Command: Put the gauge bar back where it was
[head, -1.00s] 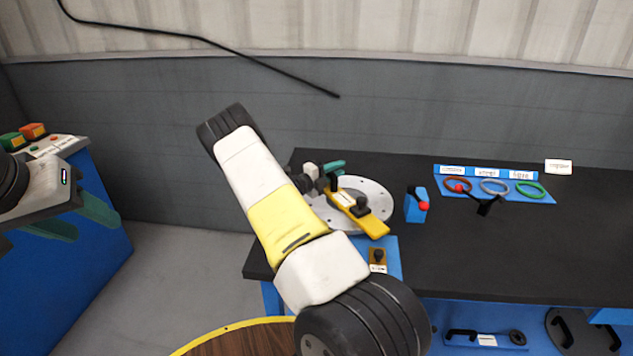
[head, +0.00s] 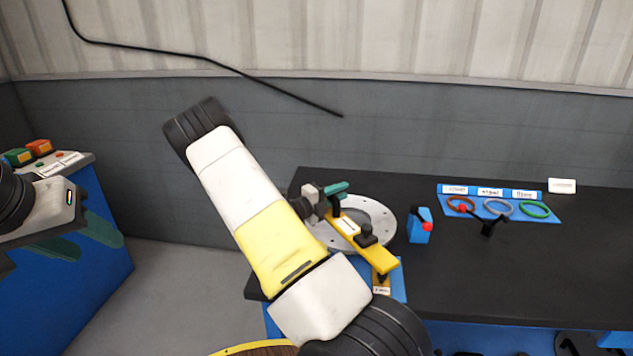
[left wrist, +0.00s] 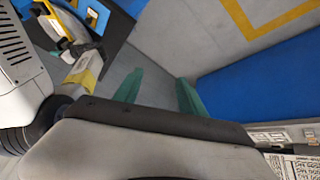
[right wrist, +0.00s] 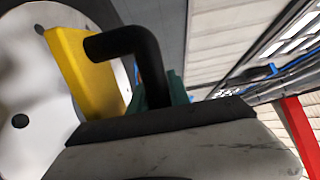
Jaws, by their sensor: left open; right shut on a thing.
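The gauge bar (head: 352,229) is yellow, with a black knob and a black handle. My right gripper (head: 337,189) is shut on that handle; it also shows in the right wrist view (right wrist: 160,92), beside the yellow bar (right wrist: 82,68). The bar lies across the view of the round grey flange (head: 387,215), its near end over a blue pad (head: 399,282) with a small labelled block (head: 381,287). I cannot tell whether the bar touches anything below. My left gripper (left wrist: 158,95) is open and empty, far left in the head view (head: 80,240).
A blue block with a red tip (head: 419,231) stands right of the flange. A blue button console (head: 85,275) stands at the left. The right bench top is clear.

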